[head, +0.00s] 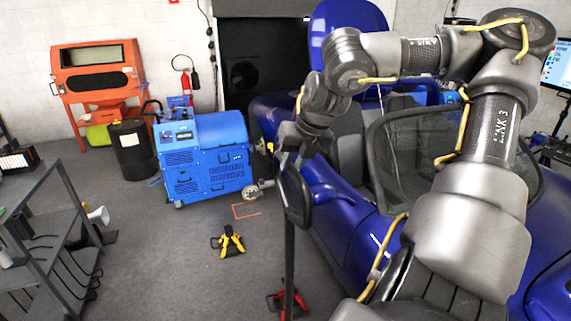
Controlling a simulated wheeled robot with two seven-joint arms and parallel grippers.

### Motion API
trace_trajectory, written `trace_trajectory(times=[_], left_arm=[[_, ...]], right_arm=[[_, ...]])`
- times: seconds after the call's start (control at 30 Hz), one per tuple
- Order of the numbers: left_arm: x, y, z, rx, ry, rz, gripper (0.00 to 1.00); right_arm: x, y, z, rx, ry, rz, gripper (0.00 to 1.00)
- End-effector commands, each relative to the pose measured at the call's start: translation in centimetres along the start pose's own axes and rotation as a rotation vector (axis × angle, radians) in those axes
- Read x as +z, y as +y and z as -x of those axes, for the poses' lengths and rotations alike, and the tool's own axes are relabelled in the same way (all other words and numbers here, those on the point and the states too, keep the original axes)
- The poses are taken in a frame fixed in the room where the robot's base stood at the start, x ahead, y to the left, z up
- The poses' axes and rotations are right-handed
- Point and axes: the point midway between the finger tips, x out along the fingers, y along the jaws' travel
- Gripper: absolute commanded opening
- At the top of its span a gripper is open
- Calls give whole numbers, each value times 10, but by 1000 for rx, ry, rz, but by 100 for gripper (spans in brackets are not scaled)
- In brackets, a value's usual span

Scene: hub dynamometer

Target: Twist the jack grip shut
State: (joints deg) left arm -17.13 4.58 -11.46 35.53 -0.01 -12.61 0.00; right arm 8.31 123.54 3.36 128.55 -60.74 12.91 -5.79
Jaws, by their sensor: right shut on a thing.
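My right gripper (288,152) reaches in from the right over the blue car and is shut on the top end of a dark upright pole (289,250), which I take to be the jack grip. The pole runs down to a red jack (277,301) on the floor beside the car, at the bottom of the view. The fingers and a dark mirror-like panel (296,193) hide much of the grip, so its turn angle cannot be read. My left gripper is not in view.
The blue car (340,207) fills the right side, close to my right arm. A blue dynamometer cabinet (207,158) stands behind. A yellow stand (231,242) sits on the floor.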

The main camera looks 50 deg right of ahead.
Motion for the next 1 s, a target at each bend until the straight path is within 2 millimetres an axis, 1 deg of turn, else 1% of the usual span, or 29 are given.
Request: trace_trajectory(times=[0.2, 0.6, 0.63, 0.77, 1.0], left_arm=[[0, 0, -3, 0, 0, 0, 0], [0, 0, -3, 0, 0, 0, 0], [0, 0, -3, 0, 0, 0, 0], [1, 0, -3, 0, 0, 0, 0], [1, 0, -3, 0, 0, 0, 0]], right_arm=[[-1, -3, 1, -17, -9, -39, 0], [0, -3, 2, -18, -10, -44, 0], [0, -3, 2, -18, -10, -44, 24], [0, -3, 2, -18, -10, -43, 42], [-1, -3, 1, -17, -9, -42, 42]])
